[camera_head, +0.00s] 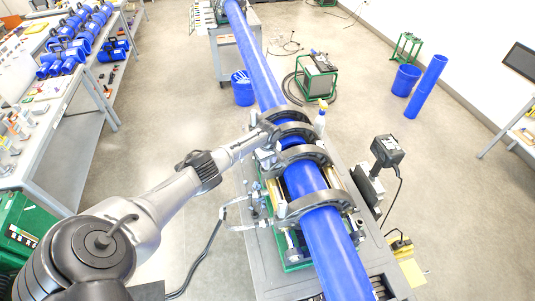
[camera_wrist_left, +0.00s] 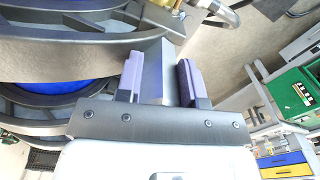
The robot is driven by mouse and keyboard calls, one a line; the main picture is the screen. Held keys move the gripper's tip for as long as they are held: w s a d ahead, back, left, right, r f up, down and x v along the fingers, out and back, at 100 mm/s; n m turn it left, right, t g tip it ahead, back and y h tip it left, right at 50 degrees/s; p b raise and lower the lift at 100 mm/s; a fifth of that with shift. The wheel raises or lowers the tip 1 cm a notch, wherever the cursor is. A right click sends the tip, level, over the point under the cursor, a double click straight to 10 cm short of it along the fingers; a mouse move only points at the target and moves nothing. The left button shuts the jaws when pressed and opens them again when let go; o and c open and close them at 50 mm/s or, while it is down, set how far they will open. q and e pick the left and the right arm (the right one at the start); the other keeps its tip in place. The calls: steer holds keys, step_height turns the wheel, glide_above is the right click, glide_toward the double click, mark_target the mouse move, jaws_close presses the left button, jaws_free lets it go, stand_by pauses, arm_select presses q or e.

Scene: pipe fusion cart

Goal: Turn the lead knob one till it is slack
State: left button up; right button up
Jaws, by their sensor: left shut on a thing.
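My left gripper (camera_head: 262,131) reaches in from the left to the left side of one of the clamp rings on the pipe fusion cart. In the left wrist view, its two purple-padded fingers (camera_wrist_left: 160,80) are shut on a grey metal piece, which I take to be lead knob one (camera_wrist_left: 153,72). The knob is mostly hidden in the head view by the gripper and ring. Dark clamp rings (camera_head: 304,154) stand around a long blue pipe (camera_head: 330,245). My right gripper is not in view.
A black device on a stand (camera_head: 387,151) is right of the cart. A green-framed box (camera_head: 318,76) and a blue bucket (camera_head: 242,88) stand on the floor behind. A bench (camera_head: 98,92) with blue fittings lines the left. A dark hose (camera_head: 208,245) runs left of the cart.

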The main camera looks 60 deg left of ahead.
arm_select(q)
steer(key=shift+n, duration=1.6)
steer(key=shift+w+n, duration=0.15)
steer(key=shift+n, duration=1.35)
steer(key=shift+w+n, duration=0.1)
steer(key=shift+n, duration=1.4)
